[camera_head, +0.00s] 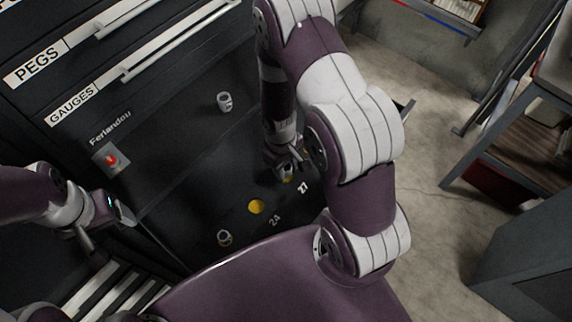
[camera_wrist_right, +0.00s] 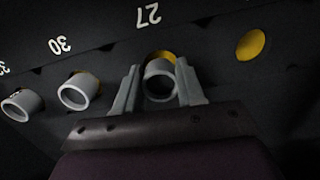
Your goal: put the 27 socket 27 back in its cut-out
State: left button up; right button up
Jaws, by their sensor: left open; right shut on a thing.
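The 27 socket, a grey metal ring-shaped piece (camera_wrist_right: 159,86), is between the fingers of my right gripper (camera_wrist_right: 158,88), which is shut on it. Directly behind it the yellow-bottomed 27 cut-out (camera_wrist_right: 160,57) shows partly, beside the printed "27". The socket overlaps the cut-out in this view; I cannot tell whether any of it is inside. In the head view my right gripper (camera_head: 286,160) is low over the dark drawer, and yellow of the 27 cut-out (camera_head: 287,180) shows just below it. My left gripper (camera_head: 118,208) is open and empty at the left.
Another empty yellow cut-out (camera_head: 257,207) lies by "24". Two sockets stand loose-looking in the dark drawer, one above (camera_head: 224,101) and one below (camera_head: 224,238). In the wrist view, sockets sit by "30" (camera_wrist_right: 78,91) and "33" (camera_wrist_right: 22,104). A red button (camera_head: 111,159) is at left.

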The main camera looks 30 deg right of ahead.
jog(key=shift+f, duration=0.3)
jog(key=shift+f+b, duration=0.4)
jog(key=shift+f, duration=0.05)
jog(key=shift+s+a, duration=0.1)
jog(key=shift+s+f+b, duration=0.3)
jog(key=shift+s+f, duration=0.15)
dwell(0.7)
jog(key=o, duration=1.1)
jog(key=shift+o, duration=0.6)
jog(key=r, duration=0.1)
jog(key=w+r, duration=0.1)
jog(key=r, duration=0.3)
jog(key=shift+w+r, duration=0.25)
jog(key=shift+w, duration=0.15)
jog(key=r, duration=0.7)
jog(key=shift+w+a+r, duration=0.1)
jog(key=shift+a+r, duration=0.1)
jog(key=shift+a, duration=0.05)
jog(key=shift+w+r, duration=0.2)
jog(key=shift+r, duration=0.25)
